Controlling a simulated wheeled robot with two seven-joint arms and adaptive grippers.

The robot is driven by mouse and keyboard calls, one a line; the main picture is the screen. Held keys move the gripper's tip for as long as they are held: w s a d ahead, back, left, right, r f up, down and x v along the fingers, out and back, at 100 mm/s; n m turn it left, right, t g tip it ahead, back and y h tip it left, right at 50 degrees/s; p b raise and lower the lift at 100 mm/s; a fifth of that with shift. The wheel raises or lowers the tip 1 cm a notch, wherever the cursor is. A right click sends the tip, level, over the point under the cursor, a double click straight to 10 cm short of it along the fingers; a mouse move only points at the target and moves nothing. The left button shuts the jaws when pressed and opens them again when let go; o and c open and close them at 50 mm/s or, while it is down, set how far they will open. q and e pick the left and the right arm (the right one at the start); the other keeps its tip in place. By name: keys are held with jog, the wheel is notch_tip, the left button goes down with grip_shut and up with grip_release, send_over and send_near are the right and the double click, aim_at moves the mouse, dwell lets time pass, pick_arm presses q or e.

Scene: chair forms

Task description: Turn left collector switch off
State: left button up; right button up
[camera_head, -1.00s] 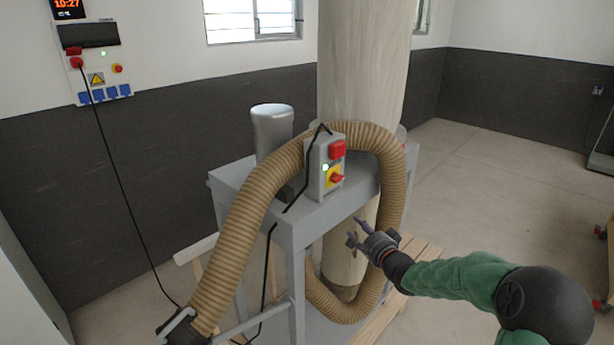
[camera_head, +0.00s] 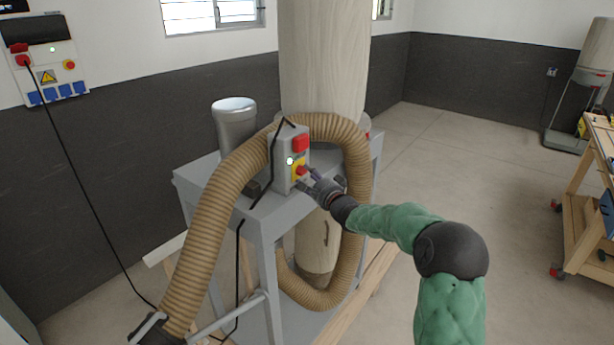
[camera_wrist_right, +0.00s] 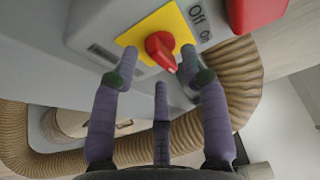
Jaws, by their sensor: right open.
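The collector's switch box (camera_head: 284,160) is a grey box on the grey dust collector frame, with a red block on top, a lit green lamp and a red rotary knob (camera_head: 301,170) on a yellow plate. In the right wrist view the red knob (camera_wrist_right: 161,48) sits between the fingertips, with "Off" and "On" labels (camera_wrist_right: 200,22) beside it. Its white mark points toward the lower right, near the "On" side. My right gripper (camera_wrist_right: 160,75) is open, its purple fingers around the knob; I cannot tell if they touch it. In the head view the right gripper (camera_head: 312,177) is at the box's front.
A ribbed tan hose (camera_head: 205,240) arches around the box, and a pale filter bag (camera_head: 322,60) stands behind. A wall panel with sockets (camera_head: 45,60) is at the left. A second collector (camera_head: 590,75) and a wooden bench (camera_head: 590,165) are at the right; floor between is clear.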

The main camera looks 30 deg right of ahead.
jog(key=shift+w, duration=0.6)
grip_shut()
